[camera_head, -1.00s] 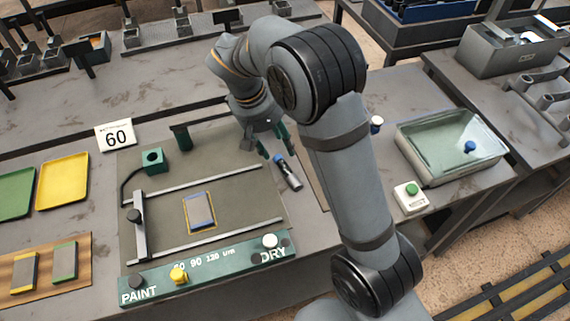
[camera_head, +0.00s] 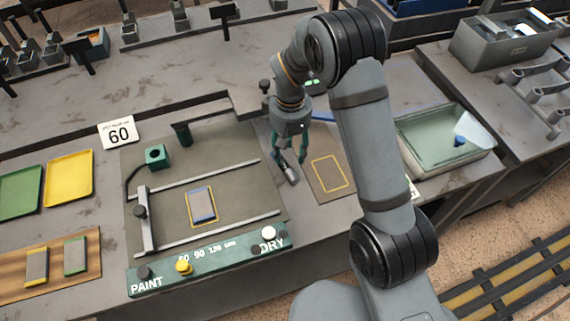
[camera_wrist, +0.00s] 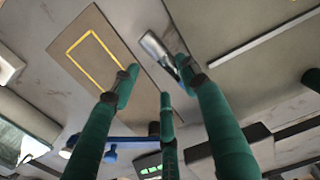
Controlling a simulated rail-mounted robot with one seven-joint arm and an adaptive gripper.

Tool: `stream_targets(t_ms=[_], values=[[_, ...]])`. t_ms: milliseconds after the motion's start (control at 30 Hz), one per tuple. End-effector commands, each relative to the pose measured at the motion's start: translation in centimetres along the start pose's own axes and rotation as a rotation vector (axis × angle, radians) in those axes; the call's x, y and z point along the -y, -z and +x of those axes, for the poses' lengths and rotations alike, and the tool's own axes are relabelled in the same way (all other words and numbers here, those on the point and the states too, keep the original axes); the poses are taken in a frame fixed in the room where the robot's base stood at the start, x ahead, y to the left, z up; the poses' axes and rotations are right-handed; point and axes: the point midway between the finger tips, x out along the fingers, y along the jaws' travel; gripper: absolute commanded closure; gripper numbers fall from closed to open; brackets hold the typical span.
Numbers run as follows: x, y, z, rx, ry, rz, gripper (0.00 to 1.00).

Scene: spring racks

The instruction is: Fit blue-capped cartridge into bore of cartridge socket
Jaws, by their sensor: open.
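The blue-capped cartridge (camera_head: 290,173), a silver cylinder, lies tilted in the picture on the bench right of the grey panel. Its upper end and cap are mostly hidden by my fingers in the head view. In the wrist view the cartridge (camera_wrist: 157,48) shows its silver body, with a bit of blue near the right finger. My gripper (camera_head: 290,153) points down over its upper end with green fingers spread; the fingers also show in the wrist view (camera_wrist: 162,88). I cannot tell whether they touch it. A green block with a dark bore (camera_head: 157,155), apparently the cartridge socket, stands upper left on the panel.
Two rails and a crossbar (camera_head: 143,215) lie on the panel, around a blue-grey plate (camera_head: 202,205). A dark green post (camera_head: 183,135) stands near the block. A yellow-outlined mat (camera_head: 318,192) lies right of the cartridge. A glass tray (camera_head: 420,165) is further right.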

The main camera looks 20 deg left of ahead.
Motion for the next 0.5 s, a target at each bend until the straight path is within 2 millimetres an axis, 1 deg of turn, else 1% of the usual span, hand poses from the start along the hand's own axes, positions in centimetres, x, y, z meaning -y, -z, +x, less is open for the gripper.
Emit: stream_targets(t_ms=[100,267,467,500], values=[[0.1,0.0,1.2,0.001,0.000,-0.002,0.56],[0.1,0.2,2.1,0.002,0.000,0.001,0.56],[0.0,1.0,4.3,0.004,0.000,0.000,0.56],[0.0,1.1,5.0,0.004,0.000,-0.001,0.56]])
